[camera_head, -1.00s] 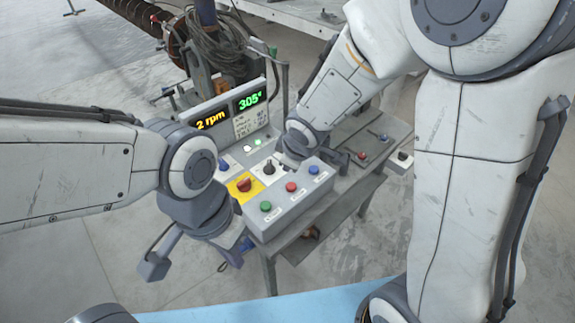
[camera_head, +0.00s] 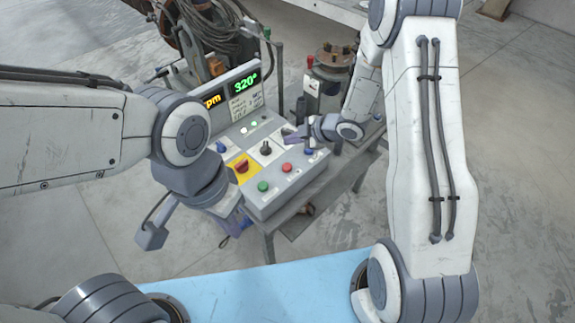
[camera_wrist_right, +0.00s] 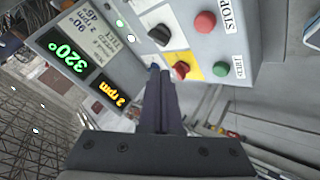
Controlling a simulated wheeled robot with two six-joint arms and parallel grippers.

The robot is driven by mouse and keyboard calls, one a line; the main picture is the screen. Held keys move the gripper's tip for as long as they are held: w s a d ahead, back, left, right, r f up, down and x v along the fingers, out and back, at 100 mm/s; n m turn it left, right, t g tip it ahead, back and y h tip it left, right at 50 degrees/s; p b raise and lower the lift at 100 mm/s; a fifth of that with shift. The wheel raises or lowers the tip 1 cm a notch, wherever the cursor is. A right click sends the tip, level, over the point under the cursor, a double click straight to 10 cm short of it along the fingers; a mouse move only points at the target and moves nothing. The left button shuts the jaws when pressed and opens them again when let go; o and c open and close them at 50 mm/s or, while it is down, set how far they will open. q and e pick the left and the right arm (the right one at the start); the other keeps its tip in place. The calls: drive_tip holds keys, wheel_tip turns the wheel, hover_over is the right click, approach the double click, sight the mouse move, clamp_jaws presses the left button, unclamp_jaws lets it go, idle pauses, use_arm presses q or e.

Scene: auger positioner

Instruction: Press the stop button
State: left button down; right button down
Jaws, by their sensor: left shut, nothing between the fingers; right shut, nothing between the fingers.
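The control panel (camera_head: 270,197) has a red button (camera_head: 286,167) on its sloped front. In the right wrist view this red button (camera_wrist_right: 205,22) is beside the label STOP, right of and above the fingertips. A separate red knob (camera_head: 242,166) sits on a yellow plate. My right gripper (camera_head: 290,134) is shut and empty over the panel's back right part, apart from the red button. Its closed fingers (camera_wrist_right: 155,72) show in the wrist view, near the black selector. My left gripper (camera_head: 238,225) is shut, low at the panel's front left, partly hidden by its wrist.
A green button (camera_head: 263,186) and a black selector (camera_head: 265,147) are near the red button. The display (camera_head: 243,88) reads 320°; in the wrist view 2 rpm also shows. A post with a red top (camera_head: 311,75) stands behind my right gripper. A light blue surface (camera_head: 260,285) lies in front.

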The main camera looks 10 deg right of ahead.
sight(291, 167)
drive_tip(key=shift+f, duration=0.1)
wheel_tip(291, 167, down, 9)
drive_tip(key=b, duration=0.7)
drive_tip(key=shift+b, duration=0.4)
idle(1.3)
drive_tip(key=shift+f+b, duration=0.25)
drive_tip(key=shift+b, duration=0.05)
drive_tip(key=shift+s+f+b, duration=0.1)
drive_tip(key=shift+f+b, duration=0.35)
drive_tip(key=shift+f, duration=0.05)
idle(0.7)
drive_tip(key=shift+r, duration=0.15)
drive_tip(key=shift+r+p, duration=0.8)
